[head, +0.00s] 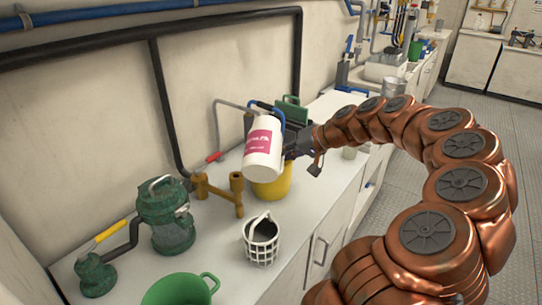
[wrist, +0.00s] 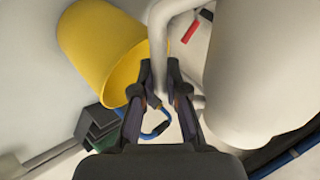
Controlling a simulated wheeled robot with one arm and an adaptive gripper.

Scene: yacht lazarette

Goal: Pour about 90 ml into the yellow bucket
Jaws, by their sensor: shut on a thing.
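The yellow bucket (head: 272,188) stands on the counter, partly hidden behind and below a white jug (head: 262,150) with a pink label. The bucket also shows in the wrist view (wrist: 90,50), at the upper left with its open rim facing the jug side. My gripper (head: 292,140) is shut on the handle of the jug and holds it raised, slightly tilted, above the counter near the bucket. In the wrist view the fingers (wrist: 165,80) close on the handle and the jug body (wrist: 260,70) fills the right. Its mouth and any liquid are hidden.
A white lattice cup (head: 262,240) stands in front of the bucket. A brass-coloured fitting (head: 225,192), a green lantern-like canister (head: 165,218) and a green bucket (head: 180,290) stand to the left. A dark green box (head: 291,106) is behind. Pipes run along the wall.

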